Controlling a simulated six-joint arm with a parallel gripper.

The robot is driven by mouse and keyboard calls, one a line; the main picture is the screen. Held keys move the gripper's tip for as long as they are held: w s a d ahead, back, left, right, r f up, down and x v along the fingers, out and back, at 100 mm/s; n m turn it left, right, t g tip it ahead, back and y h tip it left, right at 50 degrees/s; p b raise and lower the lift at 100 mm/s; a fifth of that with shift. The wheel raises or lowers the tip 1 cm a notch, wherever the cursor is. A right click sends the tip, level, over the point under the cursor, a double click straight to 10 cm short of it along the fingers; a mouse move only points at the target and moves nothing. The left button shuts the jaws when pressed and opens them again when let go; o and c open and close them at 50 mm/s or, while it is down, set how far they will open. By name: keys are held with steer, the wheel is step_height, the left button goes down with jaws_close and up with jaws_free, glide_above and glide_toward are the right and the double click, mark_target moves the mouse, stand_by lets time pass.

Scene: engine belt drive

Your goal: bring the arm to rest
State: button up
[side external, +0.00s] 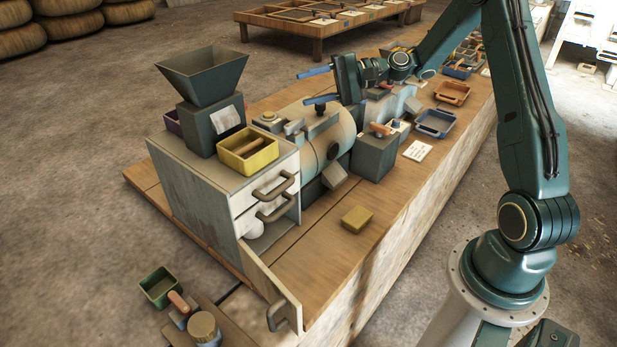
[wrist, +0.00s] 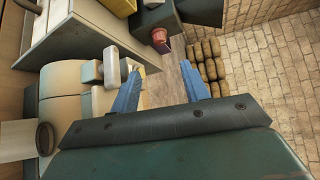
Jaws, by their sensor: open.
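My gripper (side external: 318,85) is open and empty, its two blue fingers spread apart and pointing left, above the engine block. In the wrist view my gripper (wrist: 160,92) shows both blue fingertips with a clear gap between them and nothing held. The cream engine block (side external: 318,135) with its rounded cylinder sits on the wooden bench below and beside the fingers. It also shows in the wrist view (wrist: 70,125) at left. I cannot tell from these frames how far the fingers are above the block.
A white cabinet (side external: 200,195) carries a dark hopper (side external: 203,75) and a yellow bin (side external: 247,158); its low front door hangs open. A yellow block (side external: 357,218) lies on the bench (side external: 320,262). A blue tray (side external: 435,123) and an orange tray (side external: 452,93) stand farther right.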

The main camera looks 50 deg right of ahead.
steer(key=shift+a, duration=0.1)
steer(key=s+a+r+n+g+h, duration=0.45)
steer(key=s+a+n+h, duration=0.2)
steer(key=s+a, duration=0.4)
steer(key=s+d+r+n+h, duration=0.1)
steer(key=s+n+h, duration=0.3)
steer(key=s, duration=1.6)
steer(key=shift+d+h, duration=0.4)
steer(key=shift+h, duration=0.25)
steer(key=shift+r+g, duration=0.1)
steer(key=shift+g, duration=0.15)
